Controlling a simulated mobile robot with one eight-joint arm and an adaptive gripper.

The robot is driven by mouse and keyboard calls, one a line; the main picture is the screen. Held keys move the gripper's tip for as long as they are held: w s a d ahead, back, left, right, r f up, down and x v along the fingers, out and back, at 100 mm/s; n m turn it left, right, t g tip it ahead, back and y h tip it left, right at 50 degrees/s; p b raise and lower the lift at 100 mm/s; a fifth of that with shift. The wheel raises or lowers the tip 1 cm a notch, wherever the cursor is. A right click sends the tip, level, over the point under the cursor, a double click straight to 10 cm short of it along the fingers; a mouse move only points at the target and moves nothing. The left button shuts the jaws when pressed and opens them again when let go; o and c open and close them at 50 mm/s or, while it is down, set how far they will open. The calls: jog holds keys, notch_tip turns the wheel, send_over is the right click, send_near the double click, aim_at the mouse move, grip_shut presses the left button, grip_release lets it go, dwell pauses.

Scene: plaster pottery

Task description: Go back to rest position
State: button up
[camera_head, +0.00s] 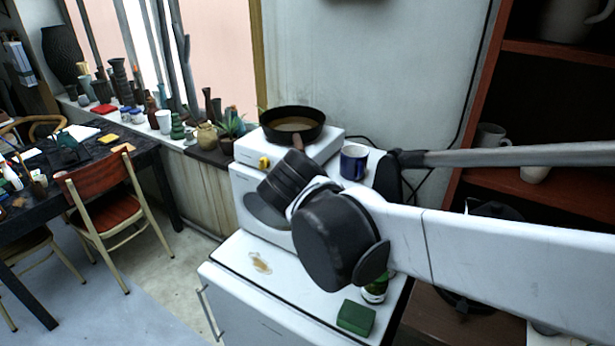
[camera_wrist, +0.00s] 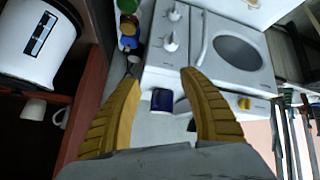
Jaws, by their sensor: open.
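My gripper (camera_wrist: 161,80) shows in the wrist view with two yellow ribbed fingers spread apart, open and empty. The blue mug (camera_wrist: 162,100) appears in the gap between the fingers, apparently beyond them; its distance is hard to tell. In the head view my white and black arm reaches in from the right, over the white appliances, and the fingers cannot be made out. The blue mug (camera_head: 354,163) stands there on a white surface, just right of the frying pan (camera_head: 293,124).
A white oven (camera_head: 262,208) carries the pan. A green sponge (camera_head: 356,317) and a brown stain (camera_head: 260,262) lie on the lower white top (camera_head: 235,257). Red-brown shelves (camera_head: 560,52) stand close on the right. A chair (camera_head: 108,195) and dark table are left, with open floor between.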

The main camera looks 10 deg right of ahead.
jog(key=shift+s+d, duration=0.2)
jog(key=shift+s, duration=0.45)
jog(key=s+d+f+n+y+b, duration=0.1)
jog(key=s+d+f+y+b, duration=0.1)
jog(key=s+f, duration=0.3)
jog(key=s+d+f+n+y+b, duration=0.1)
jog(key=s+d+f+y+b, duration=0.1)
jog(key=s+f, duration=0.3)
jog(key=s+d+b, duration=0.1)
jog(key=s, duration=0.2)
jog(key=shift+s+y+b, duration=0.25)
jog(key=shift+y+b, duration=0.05)
jog(key=shift+b, duration=0.05)
